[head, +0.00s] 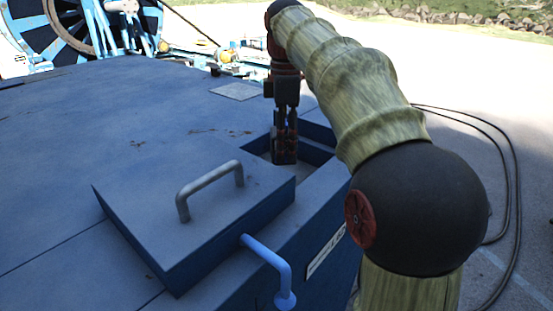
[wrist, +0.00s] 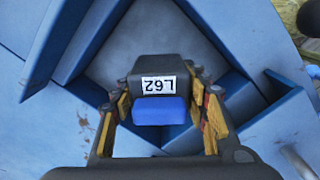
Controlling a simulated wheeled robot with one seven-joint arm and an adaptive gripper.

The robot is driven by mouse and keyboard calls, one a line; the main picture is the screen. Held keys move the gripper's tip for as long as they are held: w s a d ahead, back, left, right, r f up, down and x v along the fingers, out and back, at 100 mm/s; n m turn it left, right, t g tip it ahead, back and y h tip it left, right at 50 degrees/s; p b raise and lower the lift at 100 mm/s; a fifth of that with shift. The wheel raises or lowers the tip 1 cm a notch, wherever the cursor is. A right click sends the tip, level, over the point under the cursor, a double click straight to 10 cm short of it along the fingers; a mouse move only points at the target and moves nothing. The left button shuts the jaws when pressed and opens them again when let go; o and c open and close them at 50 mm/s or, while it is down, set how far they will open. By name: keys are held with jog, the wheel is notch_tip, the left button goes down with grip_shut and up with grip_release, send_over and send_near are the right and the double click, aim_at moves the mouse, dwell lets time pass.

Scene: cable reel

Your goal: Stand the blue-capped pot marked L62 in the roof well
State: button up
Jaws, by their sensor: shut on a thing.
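The pot marked L62 (wrist: 158,84) has a dark body, a white label reading upside down in the wrist view, and a blue cap on the side nearest my gripper. My gripper (wrist: 160,112) is shut on it, with a finger on each side. In the head view my gripper (head: 286,122) points down into the open roof well (head: 318,132), and the dark lower part of the pot seems to show under the fingers. The well's grey-blue floor and walls surround the pot in the wrist view. Whether the pot's base touches the floor I cannot tell.
A blue hatch lid (head: 200,215) with a grey handle (head: 210,185) lies on the roof beside the well. A bright blue bent handle (head: 270,260) stands by the near edge. The roof at left (head: 90,130) is mostly clear. Black cables lie on the ground at right.

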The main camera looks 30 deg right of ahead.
aim_at(277, 130)
jog(key=shift+w+a+f, duration=0.25)
jog(key=shift+a+f, duration=0.05)
jog(key=shift+f, duration=0.15)
jog(key=shift+w+a+f, duration=0.25)
jog(key=shift+a+f, duration=0.05)
jog(key=shift+f, duration=0.15)
jog(key=shift+w+a+f+p, duration=0.15)
jog(key=shift+f+p, duration=0.3)
jog(key=shift+f, duration=1.3)
jog(key=shift+f, duration=0.15)
jog(key=o, duration=1.3)
notch_tip(277, 130, up, 12)
jog(key=shift+r, duration=0.15)
